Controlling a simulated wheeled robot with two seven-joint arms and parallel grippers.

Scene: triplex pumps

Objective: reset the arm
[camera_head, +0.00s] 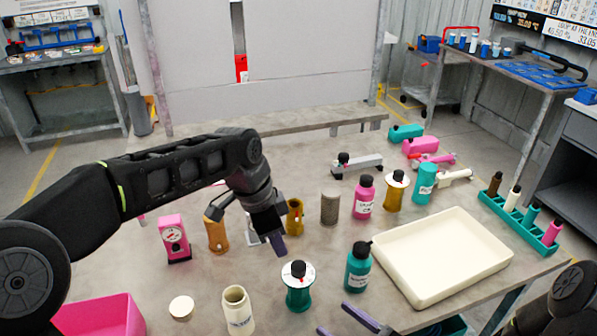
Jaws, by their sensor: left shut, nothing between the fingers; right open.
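My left arm reaches in from the left, over the table (215,285). Its gripper (279,245) points down among the bottles, near a yellow cup-like part (295,216) and an orange-brown bottle (216,235). Its fingers look shut, with nothing seen between them. My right gripper (342,324) shows at the bottom edge, in front of a teal bottle (357,270). Its purple fingers are apart and empty. Most of my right arm is out of frame; a dark joint shows at the bottom right.
A cream tray (440,297) stands empty at right. A teal rack (545,250) holds several small bottles. A pink gauge (174,240), a teal-and-white bottle (297,288), a cream open bottle (237,310) and a pink bin (100,318) stand around the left gripper.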

